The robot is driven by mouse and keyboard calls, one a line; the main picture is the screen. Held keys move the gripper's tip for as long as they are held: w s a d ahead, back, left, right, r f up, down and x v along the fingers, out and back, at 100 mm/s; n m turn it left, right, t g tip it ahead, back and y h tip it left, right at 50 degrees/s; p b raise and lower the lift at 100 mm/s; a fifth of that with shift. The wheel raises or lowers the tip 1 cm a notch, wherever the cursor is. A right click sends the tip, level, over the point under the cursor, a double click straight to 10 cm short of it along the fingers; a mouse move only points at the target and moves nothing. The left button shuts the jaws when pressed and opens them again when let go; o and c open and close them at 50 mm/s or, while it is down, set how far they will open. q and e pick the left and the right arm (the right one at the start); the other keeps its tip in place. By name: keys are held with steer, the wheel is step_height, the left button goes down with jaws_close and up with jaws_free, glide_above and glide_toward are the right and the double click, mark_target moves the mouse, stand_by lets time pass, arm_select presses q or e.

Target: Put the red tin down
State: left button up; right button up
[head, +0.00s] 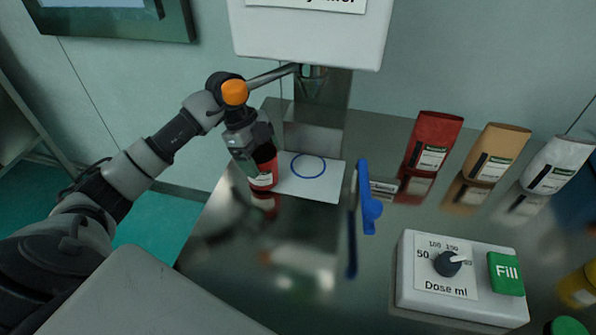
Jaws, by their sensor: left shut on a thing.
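The red tin (263,178) has a pale label and a dark open top, and is upright at the left edge of the white sheet. My left gripper (256,152) is shut on the red tin from above and behind, and partly hides it. The tin's base is close to the counter; I cannot tell whether it touches. A blue ring (308,165) is marked on the white sheet (318,190), to the right of the tin, and it is empty. My right gripper is not in view.
A dispenser nozzle (314,72) hangs above the sheet. A blue handle (368,200) stands right of it. Red (431,145), tan (496,155) and white (555,165) packs stand at the right. A dose box (415,285) sits in front. The shiny counter (270,240) is clear at front left.

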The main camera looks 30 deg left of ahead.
arm_select(q)
steer(key=d, duration=0.5)
steer(key=shift+d, duration=0.1)
steer(key=d, duration=0.4)
steer(key=shift+d+f+b, duration=0.2)
steer(key=shift+f+b, duration=0.15)
steer(key=shift+b, duration=0.25)
steer(key=shift+a, duration=0.15)
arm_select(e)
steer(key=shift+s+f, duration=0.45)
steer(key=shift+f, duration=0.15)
arm_select(q)
steer(key=o, duration=0.9)
